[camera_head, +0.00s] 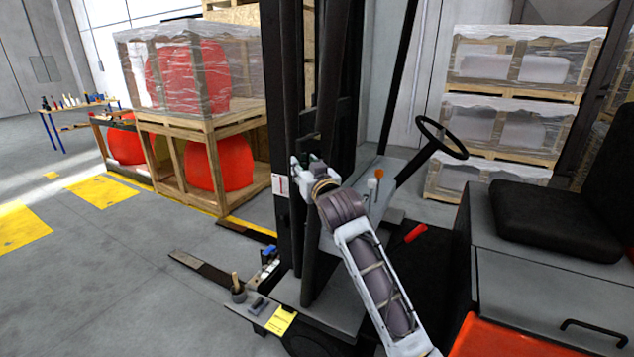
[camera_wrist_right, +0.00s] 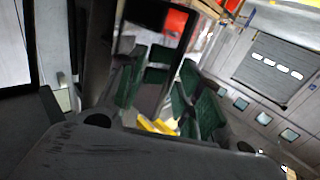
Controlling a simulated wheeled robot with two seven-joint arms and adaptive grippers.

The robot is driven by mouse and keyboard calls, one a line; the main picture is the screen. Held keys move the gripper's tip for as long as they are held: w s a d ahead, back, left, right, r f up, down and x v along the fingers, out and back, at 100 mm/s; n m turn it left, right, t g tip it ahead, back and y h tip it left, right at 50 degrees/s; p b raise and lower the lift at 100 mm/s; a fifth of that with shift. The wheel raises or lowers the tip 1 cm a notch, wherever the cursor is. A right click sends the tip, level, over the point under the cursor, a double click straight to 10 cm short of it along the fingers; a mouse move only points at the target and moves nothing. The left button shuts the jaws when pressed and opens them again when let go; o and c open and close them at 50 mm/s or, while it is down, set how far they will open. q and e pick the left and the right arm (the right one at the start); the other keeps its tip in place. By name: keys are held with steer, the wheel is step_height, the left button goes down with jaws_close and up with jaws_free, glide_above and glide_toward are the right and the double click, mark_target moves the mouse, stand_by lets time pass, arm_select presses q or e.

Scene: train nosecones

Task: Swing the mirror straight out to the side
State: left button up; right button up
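I see the forklift with its dark upright mast (camera_head: 283,110) in the head view. No mirror can be picked out with certainty; my right arm and the mast may hide it. My right gripper (camera_head: 304,166) is raised at the mast, its fingertips small and partly lost against the dark uprights. I cannot tell whether it touches anything or how far its fingers are open. In the right wrist view a dark grey body fills the bottom, and no object shows clearly between fingers. My left gripper is not in view.
The forklift's steering wheel (camera_head: 441,139), red lever (camera_head: 416,233) and black seat (camera_head: 555,221) are right of my arm. Wooden crates with red nosecones (camera_head: 218,162) stand behind left; wrapped crates (camera_head: 520,60) stand behind right. Floor at left is open.

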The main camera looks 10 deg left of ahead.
steer(key=v, duration=1.1)
stand_by(0.3)
steer(key=shift+a+r, duration=0.1)
